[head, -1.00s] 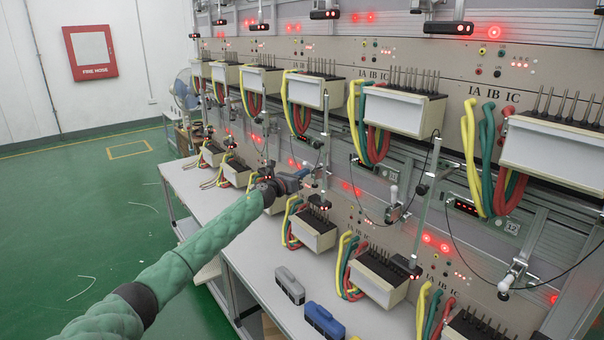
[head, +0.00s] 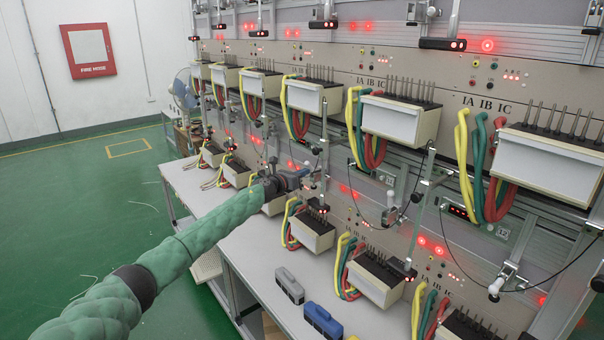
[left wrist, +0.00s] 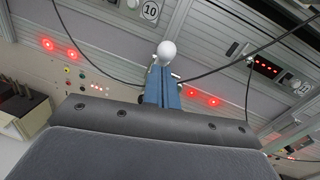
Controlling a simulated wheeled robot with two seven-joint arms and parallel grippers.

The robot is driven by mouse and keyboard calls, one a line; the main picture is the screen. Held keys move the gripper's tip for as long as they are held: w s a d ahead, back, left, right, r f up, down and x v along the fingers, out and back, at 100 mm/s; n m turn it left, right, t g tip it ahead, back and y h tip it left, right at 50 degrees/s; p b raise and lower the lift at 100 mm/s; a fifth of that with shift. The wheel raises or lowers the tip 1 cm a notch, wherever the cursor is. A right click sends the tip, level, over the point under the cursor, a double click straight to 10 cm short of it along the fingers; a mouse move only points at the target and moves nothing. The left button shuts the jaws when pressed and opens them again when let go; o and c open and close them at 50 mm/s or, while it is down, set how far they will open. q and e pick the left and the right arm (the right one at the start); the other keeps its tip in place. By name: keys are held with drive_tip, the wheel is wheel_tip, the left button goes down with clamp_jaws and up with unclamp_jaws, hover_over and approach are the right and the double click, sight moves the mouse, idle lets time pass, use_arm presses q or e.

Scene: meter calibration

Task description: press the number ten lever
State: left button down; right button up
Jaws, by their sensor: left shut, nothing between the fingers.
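The number ten lever's white ball knob (left wrist: 166,52) shows in the left wrist view, below the plate marked 10 (left wrist: 149,10). My left gripper (left wrist: 161,72) has its blue fingers shut together with nothing between them. Its fingertips are right at the underside of the knob in that view; I cannot tell whether they touch it. In the head view my left gripper (head: 314,181) reaches to the panel over the bench, and the number ten lever is largely hidden around it. My right gripper is in neither view.
Other white-knobbed levers stand to the right, one (head: 390,215) near the gripper and another (head: 495,288) by the plate marked 12 (head: 501,232). Black cables hang across the panel. White meters (head: 310,236) line the bench. A grey box (head: 290,284) and a blue box (head: 323,321) lie on it.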

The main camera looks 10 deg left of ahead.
sight(308, 162)
use_arm(q)
drive_tip(key=shift+w+d+r, duration=0.3)
drive_tip(key=shift+w+r, duration=0.05)
drive_tip(key=shift+r, duration=0.3)
drive_tip(key=shift+w+d+r, duration=0.25)
drive_tip(key=shift+w+r, duration=0.05)
drive_tip(key=shift+r, duration=0.3)
drive_tip(key=shift+w+d+r, duration=0.2)
drive_tip(key=shift+w+r, duration=0.1)
drive_tip(key=shift+r, duration=0.4)
drive_tip(key=shift+w+r, duration=0.1)
drive_tip(key=shift+r, duration=0.05)
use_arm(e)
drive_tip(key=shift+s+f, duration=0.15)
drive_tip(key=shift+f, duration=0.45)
use_arm(q)
drive_tip(key=shift+r, duration=0.15)
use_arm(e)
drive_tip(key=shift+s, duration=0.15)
use_arm(q)
drive_tip(key=shift+d, duration=0.1)
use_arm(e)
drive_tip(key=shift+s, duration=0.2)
